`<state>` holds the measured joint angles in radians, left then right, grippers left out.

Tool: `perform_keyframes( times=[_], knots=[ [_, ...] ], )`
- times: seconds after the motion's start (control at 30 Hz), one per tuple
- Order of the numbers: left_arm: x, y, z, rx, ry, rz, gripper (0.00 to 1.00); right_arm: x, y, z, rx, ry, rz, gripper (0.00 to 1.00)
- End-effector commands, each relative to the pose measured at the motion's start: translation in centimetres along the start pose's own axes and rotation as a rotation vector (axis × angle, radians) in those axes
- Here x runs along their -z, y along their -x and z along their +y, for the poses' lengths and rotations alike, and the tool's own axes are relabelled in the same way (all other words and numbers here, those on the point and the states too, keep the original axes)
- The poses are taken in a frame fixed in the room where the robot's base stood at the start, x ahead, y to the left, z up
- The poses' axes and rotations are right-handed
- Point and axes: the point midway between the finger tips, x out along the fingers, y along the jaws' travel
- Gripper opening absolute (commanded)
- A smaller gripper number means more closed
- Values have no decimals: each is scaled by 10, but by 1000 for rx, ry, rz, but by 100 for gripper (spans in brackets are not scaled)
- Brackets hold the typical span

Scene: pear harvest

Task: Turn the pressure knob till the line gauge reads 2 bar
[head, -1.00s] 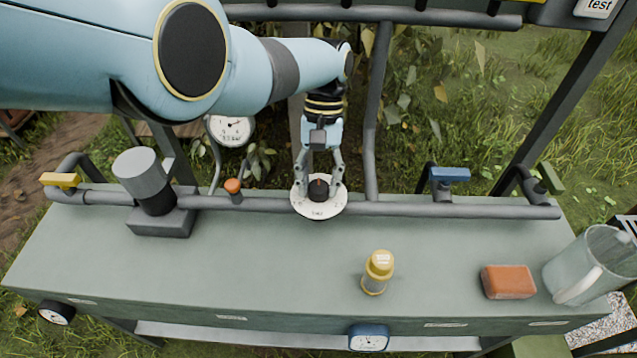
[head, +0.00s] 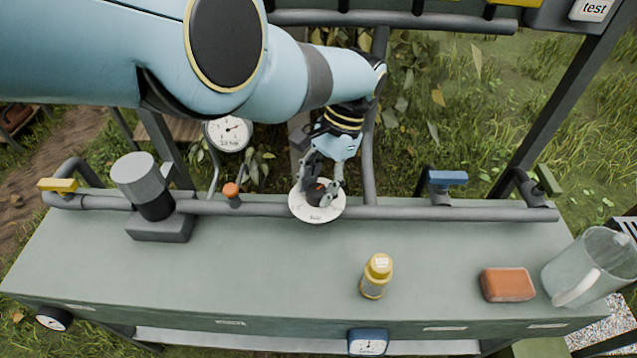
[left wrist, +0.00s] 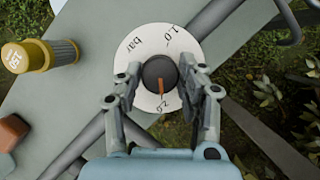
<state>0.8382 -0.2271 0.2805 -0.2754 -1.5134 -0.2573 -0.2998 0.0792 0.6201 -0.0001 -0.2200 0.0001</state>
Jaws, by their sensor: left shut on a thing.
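The black pressure knob (head: 317,190) sits on a round white dial (head: 304,211) on the pipe along the bench's back. My left gripper (head: 322,189) is shut on it from above, its wrist leaning right. In the left wrist view the fingers stand either side of the knob (left wrist: 158,72); its orange pointer (left wrist: 162,86) points close to the 2.0 mark on the dial (left wrist: 137,46). The white round line gauge (head: 230,133) stands behind the pipe, its needle toward the upper right; its small print is too blurred to read surely. My right gripper is not in view.
A yellow-capped bottle (head: 376,277), an orange-brown block (head: 507,284) and a clear jug (head: 590,267) stand on the bench. A grey cylinder unit (head: 145,185), an orange-topped fitting (head: 231,191) and a blue valve handle (head: 447,178) flank the dial. The bench's middle left is clear.

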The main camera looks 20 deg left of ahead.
Motion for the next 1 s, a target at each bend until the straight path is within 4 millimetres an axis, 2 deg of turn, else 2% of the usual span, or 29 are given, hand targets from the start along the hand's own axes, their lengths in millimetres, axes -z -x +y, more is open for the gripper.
perform_keyframes(
  times=[0.53, 0.57, 0.7, 1.0],
  knots=[
    [0, -1, 1, 8, -23, 0, 6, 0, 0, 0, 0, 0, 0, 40],
    [0, -1, 1, 8, -23, 0, 41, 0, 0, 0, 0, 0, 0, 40],
    [0, -1, 1, 8, -23, 0, 59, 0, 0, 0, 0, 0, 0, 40],
    [0, 1, 0, 9, -22, 1, 61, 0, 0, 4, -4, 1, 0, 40]
  ],
)
